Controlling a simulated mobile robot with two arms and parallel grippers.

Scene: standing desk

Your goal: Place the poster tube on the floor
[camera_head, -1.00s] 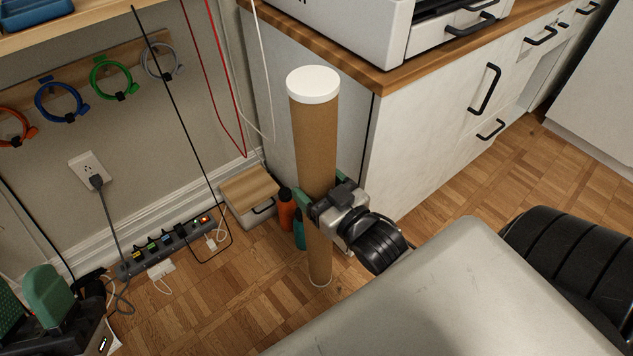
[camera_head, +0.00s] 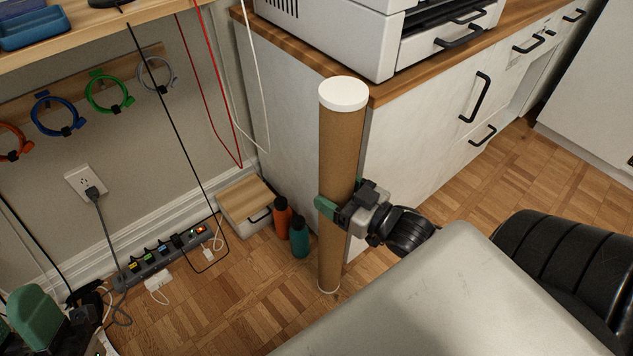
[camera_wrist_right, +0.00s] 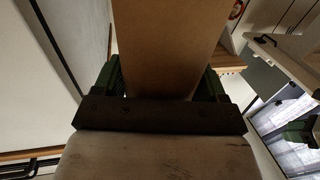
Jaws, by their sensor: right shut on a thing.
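The poster tube (camera_head: 341,150) is a tall brown cardboard cylinder with a white cap on top and a white rim at its lower end. It stands upright in front of the white cabinet's corner. My right gripper (camera_head: 336,209) is shut on the tube's middle, with its green fingers around it. In the right wrist view the tube (camera_wrist_right: 168,45) lies between the green fingers. I cannot tell whether the tube's lower end touches the parquet floor (camera_head: 250,310). My left gripper (camera_head: 38,318) shows only partly at the lower left; its jaws are unclear.
An orange bottle (camera_head: 282,218) and a teal bottle (camera_head: 299,238) stand left of the tube, beside a wood-topped box (camera_head: 244,203). A power strip (camera_head: 165,257) with cables lies along the wall. The white cabinet (camera_head: 415,150) is close behind the tube. Floor in front is bare.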

